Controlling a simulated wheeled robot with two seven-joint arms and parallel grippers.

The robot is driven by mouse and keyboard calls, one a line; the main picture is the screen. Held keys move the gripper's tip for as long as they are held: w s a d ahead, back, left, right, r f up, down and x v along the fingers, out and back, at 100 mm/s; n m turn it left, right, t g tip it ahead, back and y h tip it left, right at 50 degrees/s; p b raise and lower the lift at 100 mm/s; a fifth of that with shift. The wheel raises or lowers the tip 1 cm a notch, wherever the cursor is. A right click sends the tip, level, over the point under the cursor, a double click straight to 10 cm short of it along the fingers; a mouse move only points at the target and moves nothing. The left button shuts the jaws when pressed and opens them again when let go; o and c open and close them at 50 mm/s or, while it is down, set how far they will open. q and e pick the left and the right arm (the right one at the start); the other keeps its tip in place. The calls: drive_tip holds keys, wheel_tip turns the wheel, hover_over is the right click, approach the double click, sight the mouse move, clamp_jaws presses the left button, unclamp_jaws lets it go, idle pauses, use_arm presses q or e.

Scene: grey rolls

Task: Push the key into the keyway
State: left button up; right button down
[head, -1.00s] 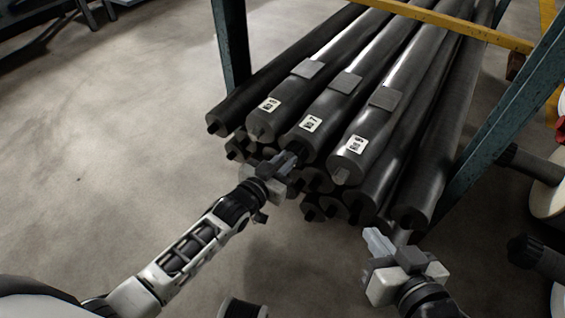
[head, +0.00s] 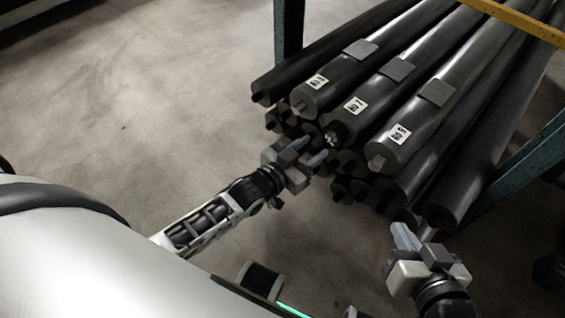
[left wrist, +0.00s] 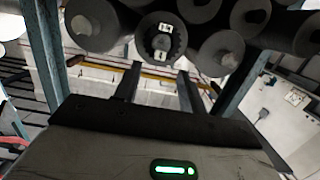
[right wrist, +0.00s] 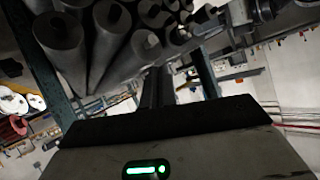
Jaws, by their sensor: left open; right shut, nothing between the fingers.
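The middle labelled roll (head: 384,97) lies in the top row of the stack. Its end face carries a shaft stub with small pale metal parts (head: 336,133). In the left wrist view this end (left wrist: 147,30) shows a dark toothed hub with pale pieces above and below it, (left wrist: 162,55) being the lower one. Which piece is the key, and how deep it sits in the keyway, I cannot tell. My left gripper (head: 318,152) is open and empty, just below and in front of this end, apart from it. My right gripper (head: 402,236) is shut and empty, low in front of the stack's right side.
Other dark rolls lie beside and below it, including a labelled one on the left (head: 335,80) and one on the right (head: 420,120). Grey blocks (head: 398,69) rest on top. Blue-green posts (head: 289,28) and a yellow beam (head: 515,20) frame the stack. The floor at left is clear.

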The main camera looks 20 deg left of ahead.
use_arm(q)
drive_tip(key=p+v, duration=0.2)
drive_tip(key=v, duration=0.8)
use_arm(e)
drive_tip(key=f, duration=0.1)
drive_tip(key=d+f+g+h, duration=0.1)
drive_tip(key=shift+s+f, duration=0.1)
drive_tip(key=shift+f, duration=0.2)
use_arm(q)
drive_tip(key=shift+s, duration=0.1)
use_arm(e)
drive_tip(key=shift+r, duration=0.15)
